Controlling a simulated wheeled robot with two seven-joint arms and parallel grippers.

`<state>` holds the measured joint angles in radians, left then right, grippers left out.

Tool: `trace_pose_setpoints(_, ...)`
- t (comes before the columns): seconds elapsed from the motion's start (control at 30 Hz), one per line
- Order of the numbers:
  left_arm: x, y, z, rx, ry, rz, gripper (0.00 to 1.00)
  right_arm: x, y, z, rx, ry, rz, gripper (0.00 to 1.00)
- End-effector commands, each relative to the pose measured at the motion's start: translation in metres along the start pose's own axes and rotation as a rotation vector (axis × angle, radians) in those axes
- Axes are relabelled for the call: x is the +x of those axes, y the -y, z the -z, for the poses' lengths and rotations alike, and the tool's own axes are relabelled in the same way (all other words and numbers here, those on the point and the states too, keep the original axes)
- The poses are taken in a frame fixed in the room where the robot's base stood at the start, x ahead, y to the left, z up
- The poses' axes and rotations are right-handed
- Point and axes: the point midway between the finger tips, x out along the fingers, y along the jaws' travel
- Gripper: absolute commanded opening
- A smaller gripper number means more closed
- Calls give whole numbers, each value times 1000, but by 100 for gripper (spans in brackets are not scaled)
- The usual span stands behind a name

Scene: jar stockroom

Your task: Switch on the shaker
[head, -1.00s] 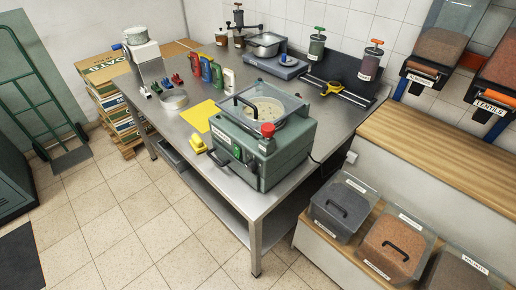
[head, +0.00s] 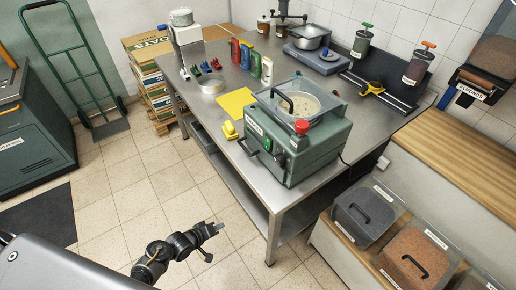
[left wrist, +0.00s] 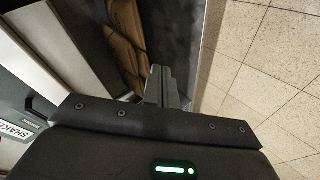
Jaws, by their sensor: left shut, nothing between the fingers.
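The shaker (head: 312,158) is a grey-green box machine on the near end of the steel table. It has a clear lid over a round pan, a red knob (head: 301,126) on its near corner, and a small green switch (head: 267,143) on its front panel. Whether the switch is lit is too small to tell. My left gripper (head: 218,228) is shut and empty, over the floor in front of the table, well apart from the shaker. Its fingers (left wrist: 166,88) are together in the left wrist view, where part of the shaker's labelled side (left wrist: 12,112) shows at left. My right gripper is out of view.
The table's near leg (head: 272,240) stands right of my left gripper. Lidded bins (head: 366,213) stand at right.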

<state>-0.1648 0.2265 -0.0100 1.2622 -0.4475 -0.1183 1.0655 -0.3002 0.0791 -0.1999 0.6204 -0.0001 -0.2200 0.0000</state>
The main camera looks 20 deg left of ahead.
Motion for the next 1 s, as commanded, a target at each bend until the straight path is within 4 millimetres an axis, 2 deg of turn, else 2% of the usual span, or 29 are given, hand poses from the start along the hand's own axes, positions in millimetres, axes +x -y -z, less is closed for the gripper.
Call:
trace_pose_setpoints(0.03,-9,-46,42,-66,-33,-104,0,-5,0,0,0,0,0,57)
trace_pose_setpoints(0.13,-34,-122,98,-203,-33,-284,0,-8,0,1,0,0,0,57)
trace_pose_setpoints(0.2,-55,-165,124,-272,-7,-382,0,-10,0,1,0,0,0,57)
trace_pose_setpoints(0.3,-83,-211,144,-337,42,-479,0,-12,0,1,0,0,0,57)
trace_pose_setpoints(0.33,-89,-220,148,-352,55,-498,0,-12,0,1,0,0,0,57)
trace_pose_setpoints(0.4,-100,-236,153,-375,81,-527,0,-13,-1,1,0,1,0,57)
trace_pose_setpoints(0.5,-108,-246,156,-393,101,-546,0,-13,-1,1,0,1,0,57)
trace_pose_setpoints(0.83,-109,-247,156,-399,103,-548,0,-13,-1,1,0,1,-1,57)
trace_pose_setpoints(1.0,-100,-253,156,-401,104,-550,0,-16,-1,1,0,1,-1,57)
